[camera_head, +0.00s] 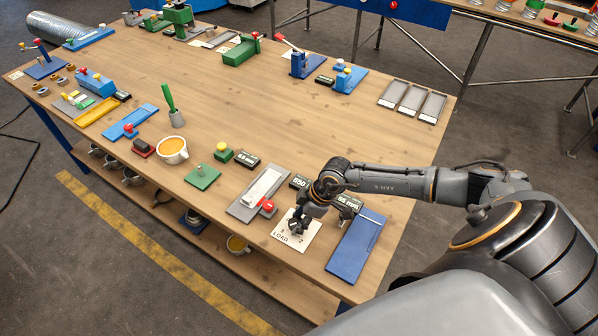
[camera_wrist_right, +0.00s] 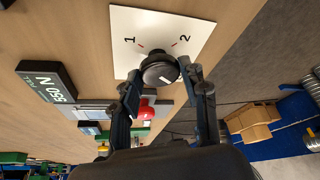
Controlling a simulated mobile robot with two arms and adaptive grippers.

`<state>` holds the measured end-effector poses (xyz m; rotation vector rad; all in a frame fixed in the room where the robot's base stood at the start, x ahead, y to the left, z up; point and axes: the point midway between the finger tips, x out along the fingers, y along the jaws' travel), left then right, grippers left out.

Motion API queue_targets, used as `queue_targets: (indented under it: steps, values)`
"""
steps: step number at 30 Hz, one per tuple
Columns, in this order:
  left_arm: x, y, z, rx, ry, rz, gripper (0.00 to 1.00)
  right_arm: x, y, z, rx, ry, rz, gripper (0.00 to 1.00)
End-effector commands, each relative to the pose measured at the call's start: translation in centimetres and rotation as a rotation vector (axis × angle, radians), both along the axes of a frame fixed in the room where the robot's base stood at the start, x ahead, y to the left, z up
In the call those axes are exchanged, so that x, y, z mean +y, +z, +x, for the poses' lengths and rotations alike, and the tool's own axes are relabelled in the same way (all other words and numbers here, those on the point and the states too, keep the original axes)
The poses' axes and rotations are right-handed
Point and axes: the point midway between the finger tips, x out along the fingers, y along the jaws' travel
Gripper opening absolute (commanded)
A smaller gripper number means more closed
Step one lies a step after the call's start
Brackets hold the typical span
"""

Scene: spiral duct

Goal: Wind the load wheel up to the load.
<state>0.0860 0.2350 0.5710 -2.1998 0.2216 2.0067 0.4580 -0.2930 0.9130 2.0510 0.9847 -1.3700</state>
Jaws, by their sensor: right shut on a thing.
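The load wheel (camera_wrist_right: 160,70) is a black round knob with a white mark. It sits on a white plate (camera_head: 308,243) printed "LOAD" with numbers, near the table's front right. My right gripper (camera_head: 298,226) reaches down onto the knob. In the right wrist view my right gripper (camera_wrist_right: 160,78) has one finger on each side of the knob and is shut on it. The plate (camera_wrist_right: 150,25) there shows "1" and "2" with red tick marks. A dark display (camera_wrist_right: 45,88) reads 550 N; it also shows in the head view (camera_head: 299,182). My left gripper is not in view.
A blue plate (camera_head: 356,246) lies right of the load plate, below a "55 mm" display (camera_head: 347,203). A grey tray (camera_head: 257,196) and a red knob (camera_head: 267,205) stand to the left. The table's middle (camera_head: 240,110) is mostly clear.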

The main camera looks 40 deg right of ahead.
Motion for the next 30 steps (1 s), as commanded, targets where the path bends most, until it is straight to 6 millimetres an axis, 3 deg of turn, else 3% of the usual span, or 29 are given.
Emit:
queue_targets:
  steps: [2,3,5,17,30]
  values:
    - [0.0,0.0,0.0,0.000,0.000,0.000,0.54,-0.1,-0.1,-0.1,0.003,0.000,-0.003,0.13]
    - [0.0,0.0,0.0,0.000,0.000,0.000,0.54,-0.1,-0.1,-0.1,0.002,0.001,-0.003,0.52]
    - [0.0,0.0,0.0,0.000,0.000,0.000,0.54,-0.1,-0.1,-0.1,0.002,0.001,-0.003,0.65]
    - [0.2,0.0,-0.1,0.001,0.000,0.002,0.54,-0.2,0.4,-0.1,0.000,0.002,-0.001,0.66]
    - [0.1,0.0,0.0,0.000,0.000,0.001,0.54,-2.9,8.1,-2.2,0.002,0.002,-0.005,0.66]
